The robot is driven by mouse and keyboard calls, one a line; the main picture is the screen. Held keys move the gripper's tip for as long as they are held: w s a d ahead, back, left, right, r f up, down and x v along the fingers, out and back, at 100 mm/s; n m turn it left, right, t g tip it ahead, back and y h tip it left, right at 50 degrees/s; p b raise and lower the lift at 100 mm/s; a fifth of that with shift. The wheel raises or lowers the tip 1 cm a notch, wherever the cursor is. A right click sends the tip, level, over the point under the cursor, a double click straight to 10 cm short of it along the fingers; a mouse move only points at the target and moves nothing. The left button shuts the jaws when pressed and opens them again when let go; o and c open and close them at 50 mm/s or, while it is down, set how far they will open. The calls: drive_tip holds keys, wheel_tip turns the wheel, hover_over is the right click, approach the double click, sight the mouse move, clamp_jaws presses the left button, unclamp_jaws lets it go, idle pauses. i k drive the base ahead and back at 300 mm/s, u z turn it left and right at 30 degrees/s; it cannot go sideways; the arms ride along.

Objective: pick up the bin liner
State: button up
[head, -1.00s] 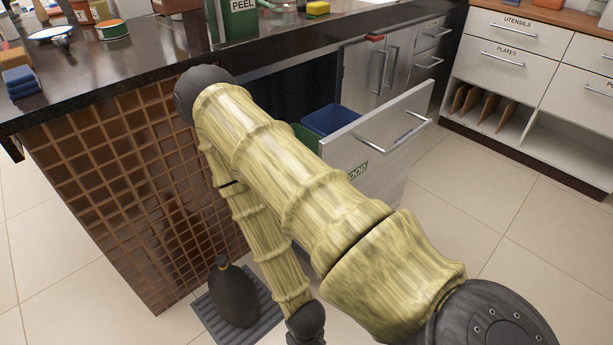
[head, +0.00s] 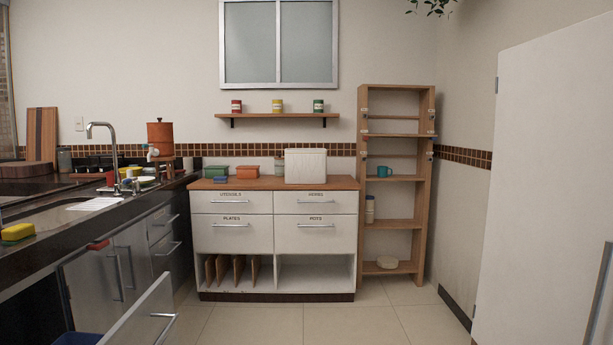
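I see no bin liner that I can make out in the head view. The pull-out bin drawer (head: 142,316) stands open at the lower left. The rim of a blue bin (head: 78,339) shows inside it at the bottom edge; its inside is cut off. My gripper and arm are out of view.
A dark counter (head: 110,208) with a sink and yellow sponge (head: 17,232) runs along the left. A white drawer cabinet (head: 275,220) and wooden shelf (head: 397,200) stand at the back. A white door-like panel (head: 545,190) is at the right. The middle floor (head: 330,325) is clear.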

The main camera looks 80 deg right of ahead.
sight(301, 166)
drive_tip(key=z, duration=2.75)
